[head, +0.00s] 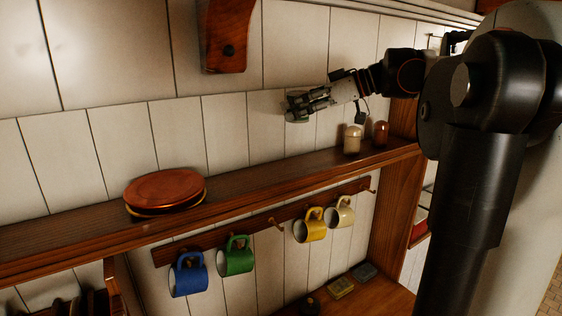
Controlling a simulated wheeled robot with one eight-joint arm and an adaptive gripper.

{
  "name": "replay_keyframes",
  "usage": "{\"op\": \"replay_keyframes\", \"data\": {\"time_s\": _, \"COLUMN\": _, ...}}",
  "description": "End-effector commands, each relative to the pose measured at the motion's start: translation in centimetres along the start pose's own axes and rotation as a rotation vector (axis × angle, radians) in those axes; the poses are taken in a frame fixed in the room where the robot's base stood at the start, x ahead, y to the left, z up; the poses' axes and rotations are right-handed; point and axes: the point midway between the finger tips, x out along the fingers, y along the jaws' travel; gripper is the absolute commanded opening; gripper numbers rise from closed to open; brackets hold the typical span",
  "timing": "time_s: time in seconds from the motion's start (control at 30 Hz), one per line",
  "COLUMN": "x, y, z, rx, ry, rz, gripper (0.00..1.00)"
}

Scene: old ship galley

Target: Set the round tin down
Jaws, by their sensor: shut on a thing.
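My gripper (296,105) is up above the wooden shelf (245,186), in front of the white tiled wall. It is shut on a small dull-green object that looks like the round tin (298,117). The fingers hide much of it. The tin is held in the air, apart from the shelf board below it.
A copper-red round dish or stack of plates (165,188) sits on the shelf's left. A cream shaker (352,140) and a red-brown shaker (381,133) stand at its right. Several mugs hang below, including a blue mug (188,275). The shelf's middle is bare.

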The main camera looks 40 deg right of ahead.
Motion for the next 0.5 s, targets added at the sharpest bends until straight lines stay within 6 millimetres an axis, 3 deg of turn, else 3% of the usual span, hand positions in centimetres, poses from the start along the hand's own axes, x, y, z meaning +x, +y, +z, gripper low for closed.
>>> {"op": "replay_keyframes", "data": {"time_s": 0.3, "x": 2.9, "y": 0.0, "z": 6.9, "rx": 0.000, "ry": 0.000, "rz": 0.000, "gripper": 0.20}}
{"op": "replay_keyframes", "data": {"time_s": 0.5, "x": 3.8, "y": 0.0, "z": 9.2, "rx": 0.000, "ry": 0.001, "rz": 0.000, "gripper": 0.20}}
